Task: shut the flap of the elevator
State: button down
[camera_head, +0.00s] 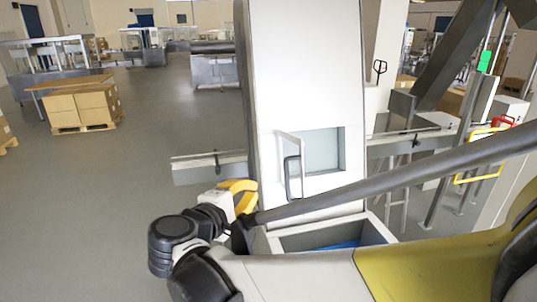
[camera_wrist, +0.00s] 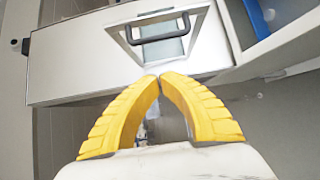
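The elevator (camera_head: 300,75) is a tall white column in the middle of the head view. Its flap (camera_head: 296,165) stands swung out from the square opening (camera_head: 326,150), seen nearly edge-on, with a dark bar handle (camera_head: 291,178). In the wrist view the flap's handle (camera_wrist: 158,30) shows at the top, ahead of my fingers, with the greyish pane behind it. My gripper (camera_wrist: 158,76) has its two yellow fingers meeting at the tips, with nothing between them. In the head view my gripper (camera_head: 243,192) is left of the flap and a little lower, apparently apart from it.
A white bin with a blue inside (camera_head: 335,240) sits at the elevator's foot; its blue part shows at the wrist view's upper right (camera_wrist: 272,14). Grey conveyor rails (camera_head: 210,167) flank the column. A pallet of boxes (camera_head: 82,107) stands far left. The left floor is open.

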aim_at(286, 169)
jog(key=w+d+f, duration=0.1)
jog(key=w+d, duration=0.5)
jog(key=w, duration=0.1)
jog(key=shift+w+f+p, duration=0.35)
jog(key=shift+f+p, duration=0.05)
jog(key=shift+d, duration=0.2)
